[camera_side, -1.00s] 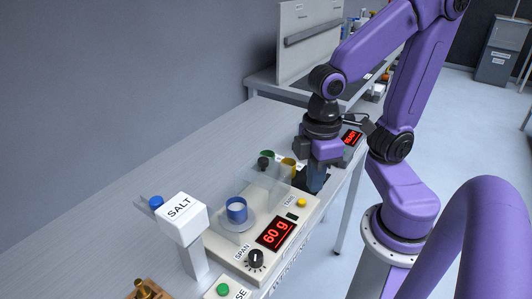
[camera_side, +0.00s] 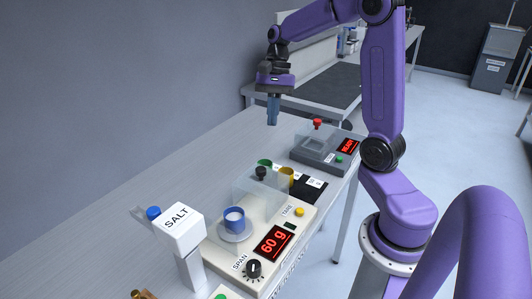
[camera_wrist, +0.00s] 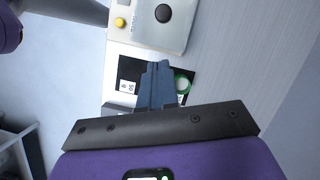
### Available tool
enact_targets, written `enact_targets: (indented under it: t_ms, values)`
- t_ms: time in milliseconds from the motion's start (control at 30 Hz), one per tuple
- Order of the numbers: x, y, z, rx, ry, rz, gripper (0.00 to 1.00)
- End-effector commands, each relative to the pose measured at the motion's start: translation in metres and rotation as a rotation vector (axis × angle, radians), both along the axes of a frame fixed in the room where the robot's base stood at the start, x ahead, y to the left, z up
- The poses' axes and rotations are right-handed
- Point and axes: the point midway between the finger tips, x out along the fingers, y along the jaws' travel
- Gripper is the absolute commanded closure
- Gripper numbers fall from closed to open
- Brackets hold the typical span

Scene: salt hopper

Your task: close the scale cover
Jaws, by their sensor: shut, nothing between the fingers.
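The scale (camera_side: 232,262) reads 60 g on its red display (camera_side: 272,243). Its clear cover (camera_side: 258,192) with a black knob (camera_side: 261,172) sits toward the far end of the scale, beyond the pan. A blue cup (camera_side: 235,222) with white contents stands on the pan (camera_side: 227,236), apparently uncovered. My gripper (camera_side: 273,122) is shut and empty, raised above the bench beyond the scale. In the wrist view my shut fingers (camera_wrist: 157,66) point toward the cover knob (camera_wrist: 163,13), with a gap between.
A yellow cup (camera_side: 287,175) and a green cup (camera_side: 264,163) stand just behind the cover, by a black labelled strip (camera_side: 309,187). A grey device (camera_side: 325,153) with a red knob (camera_side: 317,124) stands farther back. The SALT hopper (camera_side: 180,238) stands in front. The bench at left is clear.

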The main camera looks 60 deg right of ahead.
Motion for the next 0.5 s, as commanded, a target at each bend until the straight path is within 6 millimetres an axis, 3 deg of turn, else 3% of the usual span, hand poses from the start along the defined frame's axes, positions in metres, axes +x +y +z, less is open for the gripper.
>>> enact_targets:
  t_ms: [100,200,367,500]
  values:
    - [0.006,-0.02,0.002,0.016,0.023,-0.119,1.0]
    - [0.007,-0.026,0.003,0.023,0.031,-0.164,1.0]
    - [0.007,-0.024,-0.006,0.024,0.035,-0.174,1.0]
    - [0.004,-0.017,-0.026,0.024,0.038,-0.172,1.0]
